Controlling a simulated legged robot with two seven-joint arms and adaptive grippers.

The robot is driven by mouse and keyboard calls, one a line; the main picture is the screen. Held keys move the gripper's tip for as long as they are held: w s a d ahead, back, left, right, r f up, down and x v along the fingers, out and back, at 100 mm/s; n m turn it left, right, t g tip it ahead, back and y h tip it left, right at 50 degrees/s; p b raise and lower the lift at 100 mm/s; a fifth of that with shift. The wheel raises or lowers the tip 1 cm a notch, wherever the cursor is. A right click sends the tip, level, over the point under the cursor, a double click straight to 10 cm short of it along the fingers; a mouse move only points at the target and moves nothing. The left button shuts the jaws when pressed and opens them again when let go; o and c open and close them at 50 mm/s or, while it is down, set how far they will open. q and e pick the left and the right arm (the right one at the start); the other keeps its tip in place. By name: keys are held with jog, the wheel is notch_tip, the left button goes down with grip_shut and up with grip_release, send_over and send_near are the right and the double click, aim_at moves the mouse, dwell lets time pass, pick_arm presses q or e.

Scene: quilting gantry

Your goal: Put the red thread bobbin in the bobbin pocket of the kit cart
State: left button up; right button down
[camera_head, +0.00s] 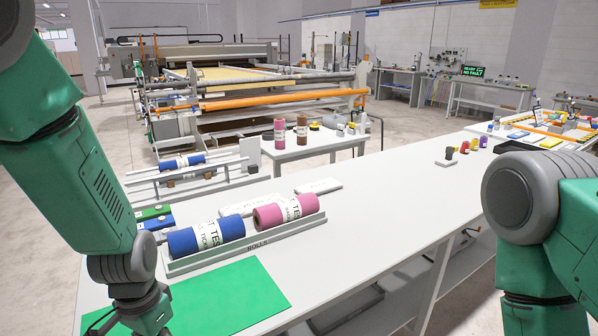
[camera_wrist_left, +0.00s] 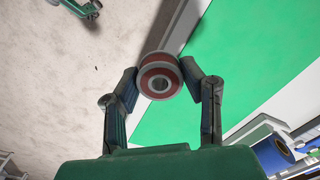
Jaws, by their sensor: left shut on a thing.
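The red thread bobbin (camera_wrist_left: 159,67), a red reel with pale metallic flanges, sits between the fingertips of my left gripper (camera_wrist_left: 160,77) in the left wrist view. The gripper is shut on it, over the edge of a green mat (camera_wrist_left: 230,45). In the head view my left gripper (camera_head: 140,318) is at the bottom left, above the mat's near-left part; the bobbin cannot be made out there. My right arm shows at the right, but its gripper is out of the picture. I cannot identify the kit cart or its bobbin pocket with certainty.
A grey rack (camera_head: 246,247) marked ROLLS holds a blue roll (camera_head: 205,236) and a pink roll (camera_head: 286,211) behind the mat. Small coloured spools (camera_head: 465,147) stand at the table's far right. The white table (camera_head: 390,200) is clear between rack and spools.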

pick_arm(q)
jog(key=s+d+f+n+b, duration=0.1)
jog(key=s+f+n+b, duration=0.3)
jog(key=f+b, duration=0.4)
jog(key=shift+s+d, duration=0.15)
jog(key=shift+d, duration=0.25)
